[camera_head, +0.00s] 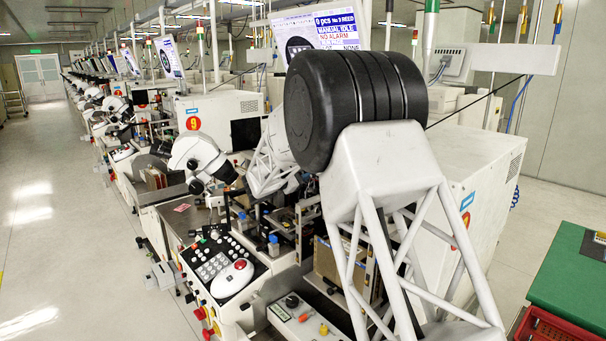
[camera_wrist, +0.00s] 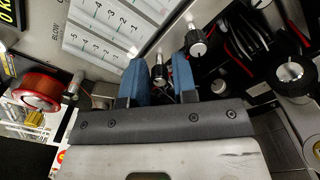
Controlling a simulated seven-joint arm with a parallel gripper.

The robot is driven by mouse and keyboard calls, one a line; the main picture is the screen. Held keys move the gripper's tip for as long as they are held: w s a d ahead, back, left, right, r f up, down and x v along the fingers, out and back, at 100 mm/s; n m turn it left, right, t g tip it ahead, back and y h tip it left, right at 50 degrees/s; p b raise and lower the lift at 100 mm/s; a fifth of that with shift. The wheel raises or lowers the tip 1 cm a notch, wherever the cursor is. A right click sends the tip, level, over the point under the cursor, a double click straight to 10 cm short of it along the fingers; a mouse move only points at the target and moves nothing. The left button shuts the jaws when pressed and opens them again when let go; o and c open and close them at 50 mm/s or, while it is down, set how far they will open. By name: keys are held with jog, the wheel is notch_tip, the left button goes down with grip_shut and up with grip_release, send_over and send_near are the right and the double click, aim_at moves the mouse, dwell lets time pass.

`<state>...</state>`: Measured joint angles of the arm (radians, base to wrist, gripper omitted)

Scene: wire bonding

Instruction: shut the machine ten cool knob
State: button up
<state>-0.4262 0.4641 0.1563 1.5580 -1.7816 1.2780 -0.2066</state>
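In the wrist view my gripper (camera_wrist: 161,68) has two blue fingers, standing apart on either side of a small dark knob with a silver edge (camera_wrist: 159,76). Whether either finger touches this knob cannot be told. A second black and silver knob (camera_wrist: 197,43) sits just right of the fingers. No "cool" label is readable, so I cannot tell which knob bears that name. A white scale panel (camera_wrist: 105,28) with numbers and the word "BLOW" lies to the upper left. In the head view the near machine (camera_head: 483,190) is partly behind my arm, and my fingers cannot be made out.
A red round button (camera_wrist: 36,90) is at the left of the wrist view. A larger black knob (camera_wrist: 291,75) and red and black cables (camera_wrist: 240,48) lie at the right. In the head view, a button console (camera_head: 217,262) stands in front, and the aisle floor (camera_head: 60,220) is clear.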

jog(key=shift+s+a, duration=0.1)
jog(key=shift+a, duration=0.05)
jog(key=v, duration=0.7)
jog(key=shift+s+a, duration=0.2)
dwell(0.4)
jog(key=s+d+r+m+g+y, duration=0.25)
jog(key=s+d+m+g, duration=0.25)
jog(key=s+d, duration=0.85)
jog(key=s+d+r+m+g+y, duration=0.1)
jog(key=s+d+r+m+g, duration=0.25)
jog(key=s+d, duration=1)
jog(key=s+d+f+m+y, duration=0.1)
jog(key=s+f+m+y, duration=0.1)
jog(key=s, duration=0.9)
jog(key=s+d+f+m+g+y, duration=0.1)
jog(key=s+d+f+m+y, duration=0.1)
jog(key=s, duration=1)
jog(key=s+d+f+m+y, duration=0.1)
jog(key=s+f+m+y, duration=0.2)
jog(key=s, duration=0.9)
jog(key=shift+d+f+m+g+y, duration=0.35)
jog(key=shift+m+y, duration=0.8)
jog(key=shift+m, duration=0.5)
